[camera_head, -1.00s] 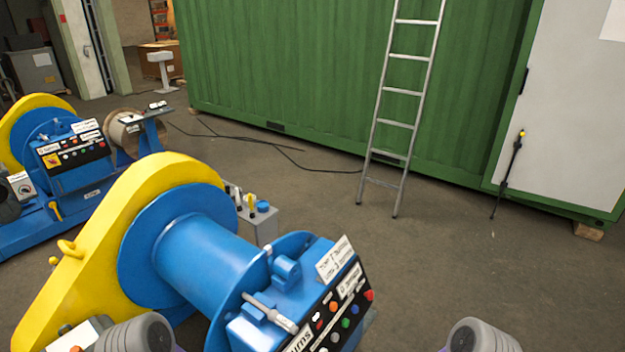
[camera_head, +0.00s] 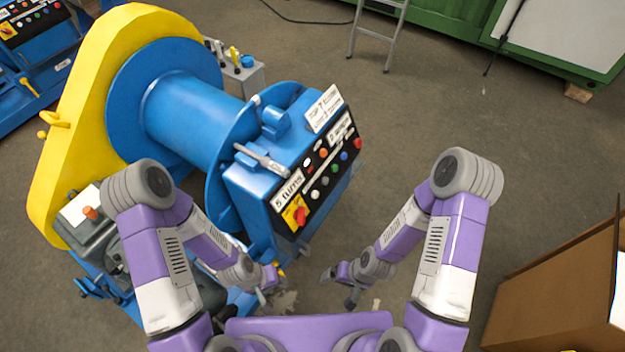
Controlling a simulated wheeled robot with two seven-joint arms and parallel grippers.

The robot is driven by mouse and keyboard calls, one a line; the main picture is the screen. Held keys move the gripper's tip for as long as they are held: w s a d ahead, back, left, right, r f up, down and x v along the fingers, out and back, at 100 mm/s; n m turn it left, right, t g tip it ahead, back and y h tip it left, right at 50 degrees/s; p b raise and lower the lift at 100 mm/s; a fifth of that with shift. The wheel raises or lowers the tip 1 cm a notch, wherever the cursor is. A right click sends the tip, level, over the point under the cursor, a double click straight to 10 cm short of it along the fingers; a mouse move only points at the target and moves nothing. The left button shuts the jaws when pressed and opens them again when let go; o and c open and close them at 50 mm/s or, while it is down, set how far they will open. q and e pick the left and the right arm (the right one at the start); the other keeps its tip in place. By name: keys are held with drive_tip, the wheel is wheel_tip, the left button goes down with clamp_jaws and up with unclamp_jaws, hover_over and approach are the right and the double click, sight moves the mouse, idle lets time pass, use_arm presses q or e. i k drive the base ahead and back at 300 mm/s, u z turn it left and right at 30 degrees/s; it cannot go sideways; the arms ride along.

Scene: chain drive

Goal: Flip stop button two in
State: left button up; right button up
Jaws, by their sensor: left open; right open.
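The blue winch's black control panel (camera_head: 318,178) faces right and toward me in the head view. A red knob on a yellow plate (camera_head: 300,216) sits at its near end, and a red button (camera_head: 358,143) at its far end. Between them are several coloured buttons. A white sign (camera_head: 323,108) stands above the panel; its small text is too blurred to tell which button is stop two. My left gripper (camera_head: 270,288) is open, low beside the winch's near end. My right gripper (camera_head: 340,289) is open, right of it. Both are apart from the panel.
The winch's yellow guard (camera_head: 75,125) and blue drum (camera_head: 190,120) fill the left. A grey box with levers (camera_head: 240,75) stands behind. A ladder (camera_head: 375,35) and green container (camera_head: 450,18) are at the back. A brown box (camera_head: 550,290) is at lower right. Floor right of the panel is clear.

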sight(358, 143)
drive_tip(key=k, duration=1.3)
drive_tip(key=z, duration=0.85)
drive_tip(key=i, duration=1.95)
drive_tip(key=u, duration=0.85)
